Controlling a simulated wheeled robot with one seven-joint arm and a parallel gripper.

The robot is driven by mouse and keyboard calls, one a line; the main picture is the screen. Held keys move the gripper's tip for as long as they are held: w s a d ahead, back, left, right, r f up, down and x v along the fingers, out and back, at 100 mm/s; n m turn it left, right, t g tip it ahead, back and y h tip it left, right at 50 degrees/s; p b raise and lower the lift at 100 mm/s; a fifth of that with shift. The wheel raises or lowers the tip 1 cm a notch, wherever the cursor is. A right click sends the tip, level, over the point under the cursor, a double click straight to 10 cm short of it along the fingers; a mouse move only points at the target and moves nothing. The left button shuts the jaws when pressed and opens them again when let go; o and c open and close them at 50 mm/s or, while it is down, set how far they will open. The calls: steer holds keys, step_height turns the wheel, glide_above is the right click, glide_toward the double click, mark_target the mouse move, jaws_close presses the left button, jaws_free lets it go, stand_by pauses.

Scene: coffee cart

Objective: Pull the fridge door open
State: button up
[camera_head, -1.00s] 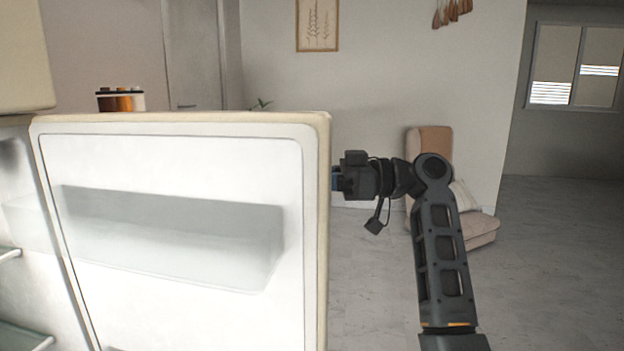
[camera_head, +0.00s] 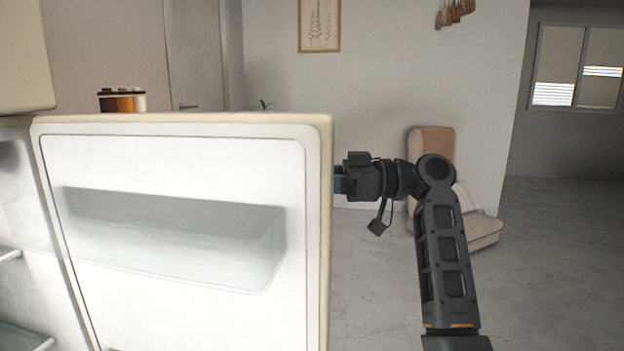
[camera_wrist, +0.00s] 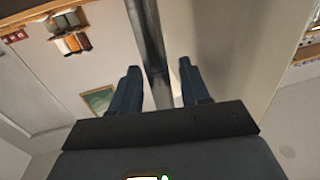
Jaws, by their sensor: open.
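The fridge door (camera_head: 180,152) stands wide open across the left half of the head view, its white inner side and clear door shelf (camera_head: 170,240) facing me. My gripper (camera_head: 341,181) is at the door's right edge, its fingertips partly hidden behind that edge. In the wrist view the two dark blue fingers (camera_wrist: 160,88) are spread apart. A long grey bar, seemingly the door handle (camera_wrist: 150,45), runs between and beyond them against the pale door face (camera_wrist: 230,50). I cannot tell whether a finger touches it.
The fridge interior with glass shelves (camera_head: 25,335) is at the far left. A beige chair (camera_head: 430,145) stands behind my arm. A striped container (camera_head: 122,101) shows above the door's top edge. The floor at right is clear.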

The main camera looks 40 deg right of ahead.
steer(key=v, duration=0.7)
steer(key=shift+s+d+p, duration=0.25)
steer(key=shift+p, duration=0.1)
